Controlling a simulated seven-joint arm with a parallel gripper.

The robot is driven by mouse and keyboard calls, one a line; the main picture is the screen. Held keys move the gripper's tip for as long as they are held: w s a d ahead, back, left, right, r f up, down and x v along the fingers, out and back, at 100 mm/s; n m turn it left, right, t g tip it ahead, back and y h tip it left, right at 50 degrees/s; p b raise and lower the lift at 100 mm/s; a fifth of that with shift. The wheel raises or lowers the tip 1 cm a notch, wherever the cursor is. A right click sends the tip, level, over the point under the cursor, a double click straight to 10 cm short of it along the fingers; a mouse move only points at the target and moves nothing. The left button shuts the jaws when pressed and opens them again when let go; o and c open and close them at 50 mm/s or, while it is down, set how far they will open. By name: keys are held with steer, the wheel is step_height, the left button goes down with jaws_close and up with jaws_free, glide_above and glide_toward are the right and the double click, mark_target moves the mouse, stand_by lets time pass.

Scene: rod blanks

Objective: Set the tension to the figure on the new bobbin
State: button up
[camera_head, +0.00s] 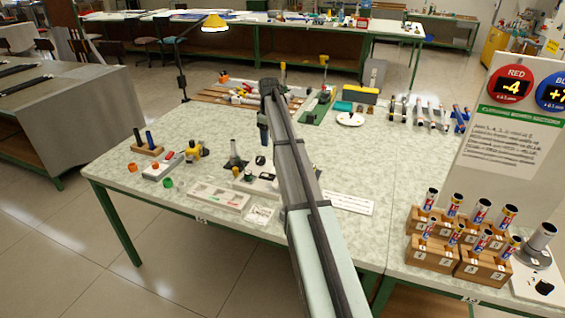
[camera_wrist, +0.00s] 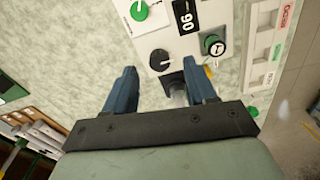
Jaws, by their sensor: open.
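My gripper (camera_wrist: 160,68) is open, its two blue fingers apart. In the wrist view it is over a pale panel (camera_wrist: 168,32) with a black display (camera_wrist: 187,18) showing white figures that look like 90, seen turned. A black knob (camera_wrist: 160,60) with a white pointer lies between and just beyond the fingertips. A green knob (camera_wrist: 139,10) and a black-and-green knob (camera_wrist: 214,45) flank the display. In the head view my arm partly hides a pale panel (camera_head: 262,184) on the table. I cannot pick out the new bobbin or read a figure on it.
A dark-based grey post (camera_head: 236,155) stands close by; a grey cylinder (camera_wrist: 178,88) shows beside the right finger. A pale tray (camera_head: 218,196) is in front. Labelled tubes fill wooden racks (camera_head: 430,252) at right, below a sign board (camera_head: 505,130).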

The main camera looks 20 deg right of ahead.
steer(key=s+d+r, duration=0.1)
steer(key=s+d, duration=0.1)
steer(key=d, duration=0.3)
steer(key=shift+m+g, duration=0.3)
steer(key=shift+m, duration=0.1)
step_height(320, 180, down, 13)
steer(key=shift+f, duration=0.15)
jaws_close()
stand_by(0.4)
